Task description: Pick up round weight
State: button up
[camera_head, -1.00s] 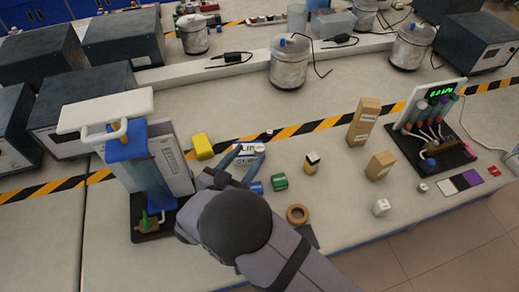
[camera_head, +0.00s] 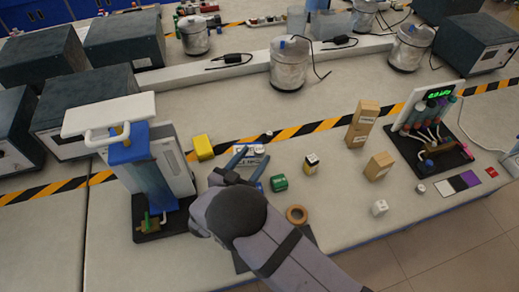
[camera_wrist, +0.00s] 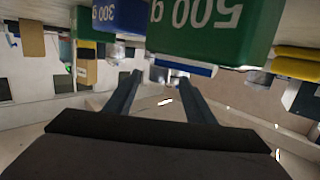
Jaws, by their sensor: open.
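My gripper (camera_head: 251,158) is open, its two blue-grey fingers pointing away over the bench with nothing clearly between them; they also show in the wrist view (camera_wrist: 157,92). A white lettered label (camera_head: 250,160) lies around and below the fingertips. A green weight (camera_head: 278,183) sits just right of the gripper; a green block marked 500 g (camera_wrist: 215,30) fills the top of the wrist view. A blue block marked 300 g (camera_wrist: 118,18) is beside it, and a blue thing (camera_head: 260,188) is partly hidden by my gripper. I cannot tell which piece is the round weight.
A yellow block (camera_head: 203,147) is left of the gripper, and a tall blue-and-white device (camera_head: 140,170) further left. A brown ring (camera_head: 297,214), a small jar (camera_head: 311,163) and wooden blocks (camera_head: 380,165) stand to the right.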

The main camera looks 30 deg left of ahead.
aim_at(257, 152)
jog(key=shift+w+f+p, duration=0.15)
jog(key=shift+w+p, duration=0.2)
jog(key=shift+w, duration=0.7)
jog(key=shift+w+f+p, duration=0.1)
jog(key=shift+w+p, duration=0.25)
jog(key=shift+w, duration=0.65)
grip_shut()
jog(key=shift+r, duration=0.25)
jog(key=shift+r+b, duration=1.1)
jog(key=shift+r, duration=3.65)
